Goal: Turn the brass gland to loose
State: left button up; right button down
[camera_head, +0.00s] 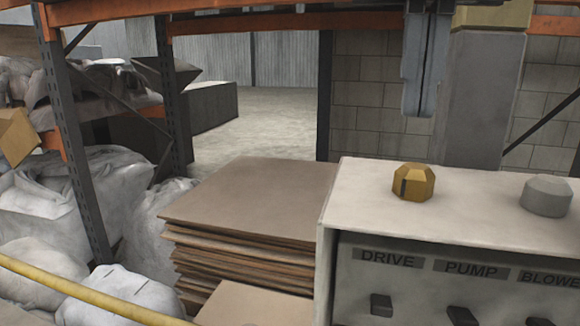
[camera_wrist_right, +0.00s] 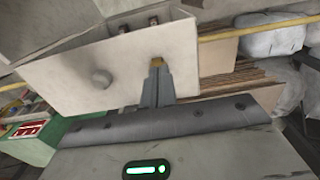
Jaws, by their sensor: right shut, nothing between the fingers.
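The brass gland (camera_head: 413,183) is a faceted, gold-coloured cap on top of a pale control box (camera_head: 480,212), near the box's left end. A dark mark runs down its front-left face. My right gripper (camera_head: 421,112) points down above the gland, apart from it in the head view, with its fingers closed together and empty. In the right wrist view, the shut fingers (camera_wrist_right: 157,66) overlap the gland (camera_wrist_right: 157,61), so most of it is hidden there. My left gripper is not in view.
A grey gland (camera_head: 546,196) stands to the right on the same box; it also shows in the wrist view (camera_wrist_right: 101,78). Switches labelled DRIVE, PUMP and BLOWER line the front panel (camera_head: 445,270). Stacked cardboard sheets (camera_head: 255,200) lie to the left, beside pale sacks (camera_head: 75,215) and an orange-beamed rack.

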jog(key=shift+f+b, duration=0.7)
jog(key=shift+f, duration=2.4)
jog(key=shift+w+d+r+p, duration=0.1)
jog(key=shift+w+d+p, duration=0.1)
jog(key=shift+w+p, duration=0.1)
jog(key=shift+s+d+r+p, duration=0.1)
jog(key=shift+r+p, duration=0.05)
jog(key=shift+p, duration=0.35)
jog(key=shift+s+d, duration=0.2)
jog(key=shift+d, duration=0.35)
jog(key=shift+s+f, duration=0.2)
jog(key=shift+s, duration=0.1)
notch_tip(320, 180, up, 6)
jog(key=shift+s, duration=0.1)
